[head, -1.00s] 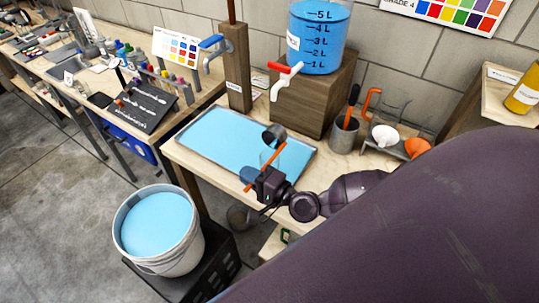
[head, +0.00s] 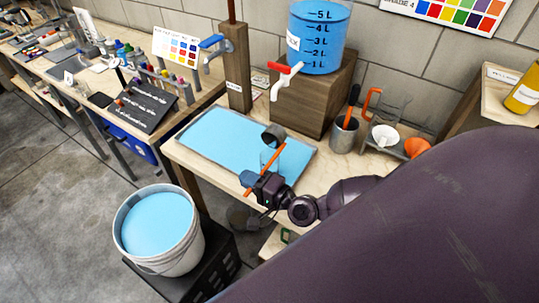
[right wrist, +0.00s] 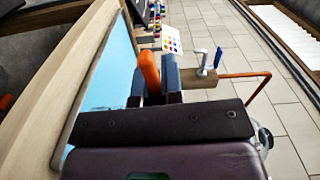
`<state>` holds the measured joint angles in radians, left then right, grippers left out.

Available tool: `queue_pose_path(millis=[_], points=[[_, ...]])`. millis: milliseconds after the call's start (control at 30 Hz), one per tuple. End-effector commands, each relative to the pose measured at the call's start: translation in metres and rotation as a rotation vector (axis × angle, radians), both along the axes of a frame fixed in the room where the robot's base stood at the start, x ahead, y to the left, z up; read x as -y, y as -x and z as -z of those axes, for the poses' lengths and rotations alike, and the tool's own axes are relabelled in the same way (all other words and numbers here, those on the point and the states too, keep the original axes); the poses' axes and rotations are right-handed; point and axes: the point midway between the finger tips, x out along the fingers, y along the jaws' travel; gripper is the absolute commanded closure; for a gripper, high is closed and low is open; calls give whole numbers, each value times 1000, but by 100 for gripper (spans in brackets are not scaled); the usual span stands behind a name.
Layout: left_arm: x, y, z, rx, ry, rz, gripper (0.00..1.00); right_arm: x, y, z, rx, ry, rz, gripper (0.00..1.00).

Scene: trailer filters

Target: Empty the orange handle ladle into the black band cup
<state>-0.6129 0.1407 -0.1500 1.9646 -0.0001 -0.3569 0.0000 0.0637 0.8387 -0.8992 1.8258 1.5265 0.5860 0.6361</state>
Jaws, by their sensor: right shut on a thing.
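The ladle's orange handle (head: 281,150) is clamped in my right gripper (head: 258,181). In the right wrist view the orange handle (right wrist: 150,72) stands between the two blue-grey fingers (right wrist: 155,88). A clear, cup-like vessel (head: 267,157) shows faintly beside the handle, below the bowl; I cannot make out a black band on it or whether it touches the ladle. My left gripper is not in view.
The shallow tray (head: 184,136) of blue liquid covers much of the table. Behind it is a wooden block (head: 318,97) under a blue-filled tank (head: 320,40) with a red-handled tap. A metal pot (head: 344,136) and funnels stand right. A blue-filled bucket (head: 201,240) stands front left.

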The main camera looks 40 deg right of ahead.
Motion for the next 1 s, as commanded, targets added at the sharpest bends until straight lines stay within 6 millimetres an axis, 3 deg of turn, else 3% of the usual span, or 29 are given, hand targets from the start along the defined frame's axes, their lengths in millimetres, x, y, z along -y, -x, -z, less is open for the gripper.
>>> queue_pose_path(millis=[1000], points=[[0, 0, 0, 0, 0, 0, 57, -2, 1, 14, 40, 95, 0, 100]])
